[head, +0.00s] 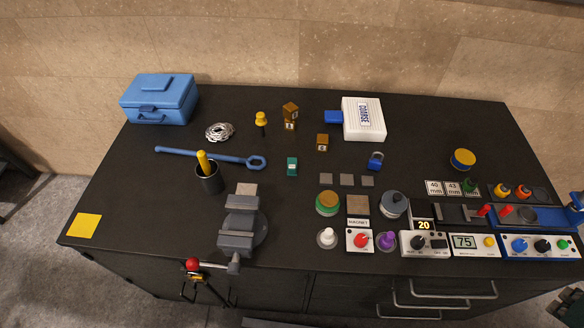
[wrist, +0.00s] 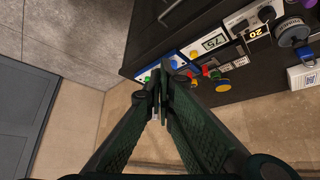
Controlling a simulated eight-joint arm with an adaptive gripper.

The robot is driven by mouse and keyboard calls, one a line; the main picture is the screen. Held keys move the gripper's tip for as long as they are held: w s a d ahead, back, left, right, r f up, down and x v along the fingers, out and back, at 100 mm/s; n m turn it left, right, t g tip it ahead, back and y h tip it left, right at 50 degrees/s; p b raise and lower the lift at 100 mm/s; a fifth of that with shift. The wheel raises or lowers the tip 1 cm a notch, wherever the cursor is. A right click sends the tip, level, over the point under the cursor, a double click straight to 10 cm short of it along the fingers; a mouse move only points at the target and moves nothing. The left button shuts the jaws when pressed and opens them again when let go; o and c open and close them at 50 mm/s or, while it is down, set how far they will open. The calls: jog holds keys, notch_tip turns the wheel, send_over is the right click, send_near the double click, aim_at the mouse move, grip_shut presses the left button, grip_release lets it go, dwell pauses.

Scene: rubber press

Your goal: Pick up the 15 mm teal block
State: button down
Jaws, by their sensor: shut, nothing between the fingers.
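The teal block (head: 292,166) stands on the black bench top near the middle, with a small pale label on it. It is not visible in the wrist view. My gripper (wrist: 163,95) shows in the wrist view with its two dark green fingers closed together at the tips and empty. It is well away from the block, and the bench's instrument end appears beyond the fingertips. In the head view I cannot clearly make out the gripper.
A blue wrench (head: 215,156) and a black cup (head: 208,180) lie left of the block. Grey squares (head: 347,180) and a vise (head: 240,232) are nearer. The bench immediately around the block is clear.

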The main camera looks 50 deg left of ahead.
jog(key=c, duration=2)
grip_release()
jog(key=shift+c, duration=0.2)
